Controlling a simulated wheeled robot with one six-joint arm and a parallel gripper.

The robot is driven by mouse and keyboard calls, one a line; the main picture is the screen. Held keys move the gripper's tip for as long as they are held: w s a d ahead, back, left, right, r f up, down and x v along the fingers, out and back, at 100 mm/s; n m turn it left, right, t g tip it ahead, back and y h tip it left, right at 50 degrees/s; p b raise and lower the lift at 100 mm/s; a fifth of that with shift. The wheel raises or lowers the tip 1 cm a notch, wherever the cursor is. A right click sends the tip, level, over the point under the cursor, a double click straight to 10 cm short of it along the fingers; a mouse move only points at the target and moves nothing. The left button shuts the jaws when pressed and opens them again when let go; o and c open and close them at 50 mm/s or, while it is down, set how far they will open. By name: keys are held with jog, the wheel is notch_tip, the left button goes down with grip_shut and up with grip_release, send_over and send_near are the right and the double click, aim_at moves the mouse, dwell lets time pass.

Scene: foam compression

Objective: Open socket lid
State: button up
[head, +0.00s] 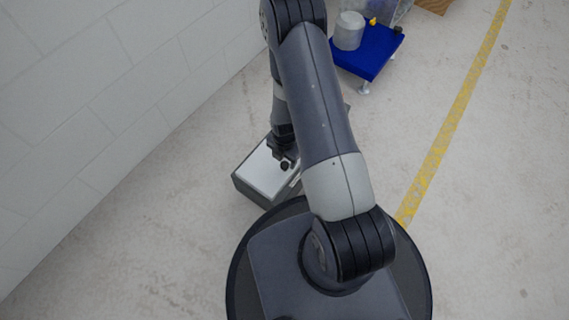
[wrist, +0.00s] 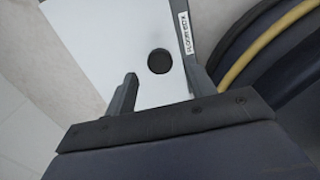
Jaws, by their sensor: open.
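The socket box is a low grey box with a white top lid (head: 258,174), standing on the floor just in front of my base. In the wrist view the lid (wrist: 95,45) fills the upper middle and looks closed. A dark round spot (wrist: 159,61) is on it; I cannot tell if it is a knob or a hole. A label (wrist: 184,32) reading like "FLOOR BOX" lies along the right edge. My gripper (wrist: 160,88) is open over the lid, its two fingers apart on either side below the dark spot. Contact cannot be told. My arm hides part of the box in the head view.
A white block wall (head: 110,90) runs along the left. A blue platform (head: 372,52) with a grey cylinder (head: 349,31) stands at the top. A yellow line (head: 460,105) crosses the floor at the right. The floor right of the box is largely clear.

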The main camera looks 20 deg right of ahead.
aim_at(273, 161)
jog(key=shift+f+b, duration=0.35)
jog(key=shift+f, duration=1.05)
jog(key=shift+c, duration=0.2)
grip_shut()
